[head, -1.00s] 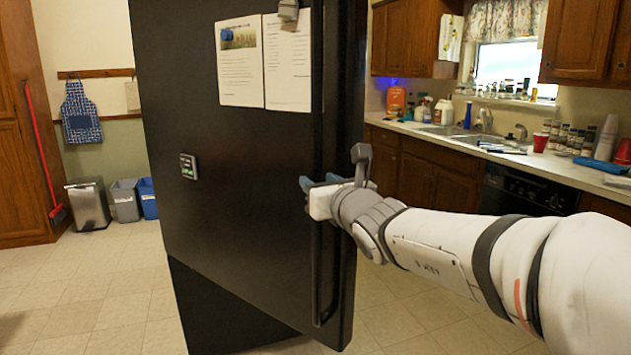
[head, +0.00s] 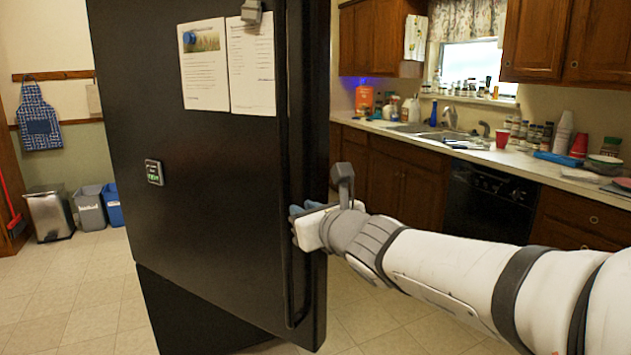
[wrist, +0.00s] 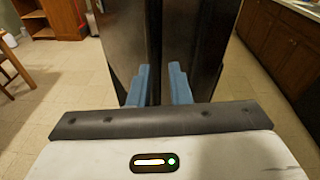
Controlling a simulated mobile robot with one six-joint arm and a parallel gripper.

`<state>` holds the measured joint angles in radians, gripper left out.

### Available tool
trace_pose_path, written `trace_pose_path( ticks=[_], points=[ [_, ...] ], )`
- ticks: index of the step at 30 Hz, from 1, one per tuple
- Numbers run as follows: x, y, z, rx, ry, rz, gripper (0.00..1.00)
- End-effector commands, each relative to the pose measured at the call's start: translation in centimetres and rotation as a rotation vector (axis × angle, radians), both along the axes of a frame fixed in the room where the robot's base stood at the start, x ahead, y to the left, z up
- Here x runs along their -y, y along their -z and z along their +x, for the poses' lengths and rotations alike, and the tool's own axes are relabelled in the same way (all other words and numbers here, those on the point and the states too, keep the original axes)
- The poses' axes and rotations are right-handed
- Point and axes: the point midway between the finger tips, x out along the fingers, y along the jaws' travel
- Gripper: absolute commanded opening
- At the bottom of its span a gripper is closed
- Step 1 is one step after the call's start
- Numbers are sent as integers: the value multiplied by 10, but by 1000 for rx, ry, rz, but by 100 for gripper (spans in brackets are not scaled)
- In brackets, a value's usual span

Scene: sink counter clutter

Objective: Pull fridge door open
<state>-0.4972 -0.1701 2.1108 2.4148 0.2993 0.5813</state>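The black fridge door (head: 215,190) fills the left middle of the head view, with papers and magnets on its face. Its lower edge stands out at an angle from the dark panel beneath, so it looks partly open. A long dark handle (head: 290,290) runs down near its right edge. My gripper (head: 296,212) is at the handle, about mid-height in view. In the wrist view, its two blue fingers (wrist: 159,84) lie either side of a narrow dark upright, apparently the handle. They look closed on it, though the contact itself is hidden.
A counter (head: 400,130) with sink, bottles and cups runs along the right, above wooden cabinets and a black dishwasher (head: 490,200). Bins (head: 48,215) stand at the far left. Tiled floor (head: 65,300) is open in front of the door.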

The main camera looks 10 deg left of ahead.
Motion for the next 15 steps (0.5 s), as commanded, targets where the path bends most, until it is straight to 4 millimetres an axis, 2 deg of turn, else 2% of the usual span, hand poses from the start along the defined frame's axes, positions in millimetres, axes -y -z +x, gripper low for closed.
trace_pose_path(
  ticks=[1,6,9,15],
  points=[
    [6,7,3,-21,8,-73,13],
    [41,46,14,-69,66,-356,0],
    [68,60,23,-71,117,-513,0],
    [122,64,41,2,225,-798,0]
  ],
)
